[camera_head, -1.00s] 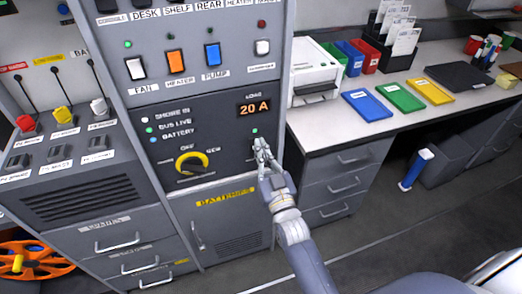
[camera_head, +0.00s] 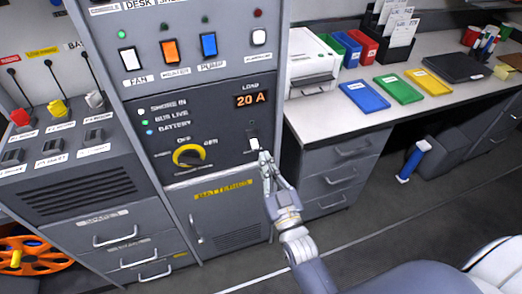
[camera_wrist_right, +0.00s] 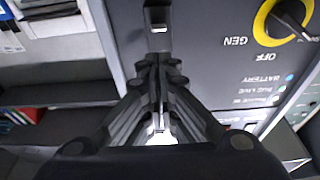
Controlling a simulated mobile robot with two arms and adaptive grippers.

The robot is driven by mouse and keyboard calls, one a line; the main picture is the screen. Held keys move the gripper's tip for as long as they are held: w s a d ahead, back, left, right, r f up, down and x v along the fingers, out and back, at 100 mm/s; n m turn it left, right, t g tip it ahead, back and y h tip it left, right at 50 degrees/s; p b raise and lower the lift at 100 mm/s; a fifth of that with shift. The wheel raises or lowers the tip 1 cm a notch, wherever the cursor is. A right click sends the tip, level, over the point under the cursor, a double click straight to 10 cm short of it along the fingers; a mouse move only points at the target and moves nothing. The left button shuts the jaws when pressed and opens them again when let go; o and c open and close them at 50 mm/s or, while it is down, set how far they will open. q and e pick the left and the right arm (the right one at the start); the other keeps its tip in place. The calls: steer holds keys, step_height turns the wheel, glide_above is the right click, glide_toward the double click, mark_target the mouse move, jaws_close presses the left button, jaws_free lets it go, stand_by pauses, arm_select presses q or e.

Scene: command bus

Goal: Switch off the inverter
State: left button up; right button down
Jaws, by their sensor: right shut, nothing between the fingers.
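A small toggle switch with a pale lever (camera_head: 254,144) sits at the lower right of the dark power panel (camera_head: 215,145), below the orange "20 A" load display (camera_head: 251,99). I cannot read its label, so I cannot confirm it is the inverter switch. No lit lamp shows above it. My right gripper (camera_head: 265,157) is shut and empty, its tips just below and right of the lever. In the right wrist view the switch (camera_wrist_right: 157,18) lies just beyond the closed fingertips (camera_wrist_right: 160,62); contact cannot be told. My left gripper is not in view.
A yellow-ringed rotary knob (camera_head: 189,156) is left of the switch. Fan (camera_head: 130,59), heater (camera_head: 170,52) and pump (camera_head: 209,45) rockers are above. A desk (camera_head: 340,121) with coloured folders and a printer (camera_head: 312,66) stands to the right. The floor in front is clear.

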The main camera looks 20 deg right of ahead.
steer(key=v, duration=0.6)
steer(key=shift+s, duration=0.4)
steer(key=shift+f, duration=0.15)
steer(key=s+a+f+n+g+y, duration=0.1)
steer(key=s+f+g, duration=0.2)
steer(key=f, duration=0.8)
steer(key=s+a+f+g+p, duration=0.1)
steer(key=s+f+g, duration=0.25)
steer(key=f, duration=0.75)
steer(key=s+a+f+n+g+y, duration=0.1)
steer(key=s+f+g, duration=0.2)
steer(key=f, duration=0.7)
steer(key=s+d+f+g, duration=0.2)
steer(key=s+f, duration=0.4)
steer(key=s, duration=0.3)
steer(key=s+d+f+g+h, duration=0.1)
steer(key=s+d+f+g, duration=0.2)
steer(key=s+f, duration=0.3)
steer(key=s+d+f+g+h, duration=0.1)
steer(key=s+d+f+g, duration=0.2)
steer(key=s, duration=0.9)
step_height(320, 180, down, 3)
steer(key=shift+d+r+g+p, duration=0.1)
steer(key=shift+d+g+p, duration=0.25)
steer(key=shift+g, duration=0.7)
steer(key=shift+a, duration=0.15)
